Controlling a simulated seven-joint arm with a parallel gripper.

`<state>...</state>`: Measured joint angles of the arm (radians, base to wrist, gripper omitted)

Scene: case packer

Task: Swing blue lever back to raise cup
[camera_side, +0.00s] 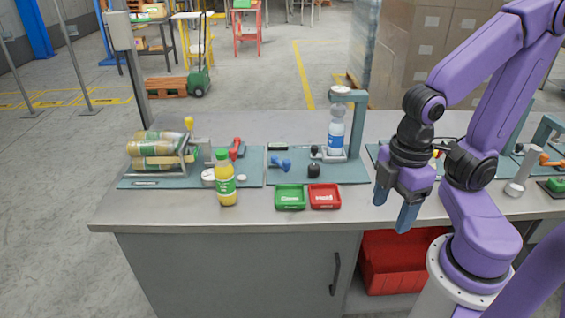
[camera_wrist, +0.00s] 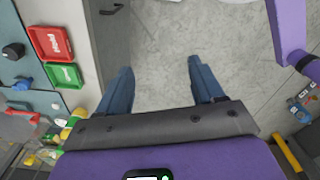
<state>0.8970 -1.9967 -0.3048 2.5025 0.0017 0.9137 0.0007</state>
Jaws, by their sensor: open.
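The blue lever (camera_side: 280,162) is on the middle teal plate in the side view, low and close to the plate. Near it a clear bottle with a blue label (camera_side: 336,138) stands upright under a teal post and arm (camera_side: 359,125). A round pale part (camera_side: 340,91) sits at the top of that arm; whether it is the cup I cannot tell. A blue piece (camera_wrist: 22,84) at the left edge of the wrist view looks like the lever. My gripper (camera_side: 395,205) is open and empty, right of the lever near the counter's front edge; its fingers (camera_wrist: 162,85) point past the edge toward the floor.
A green tray (camera_side: 290,197) and a red tray (camera_side: 324,196) lie in front of the middle plate. A black knob (camera_side: 314,170) is beside the lever. A yellow juice bottle (camera_side: 225,178) stands left.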

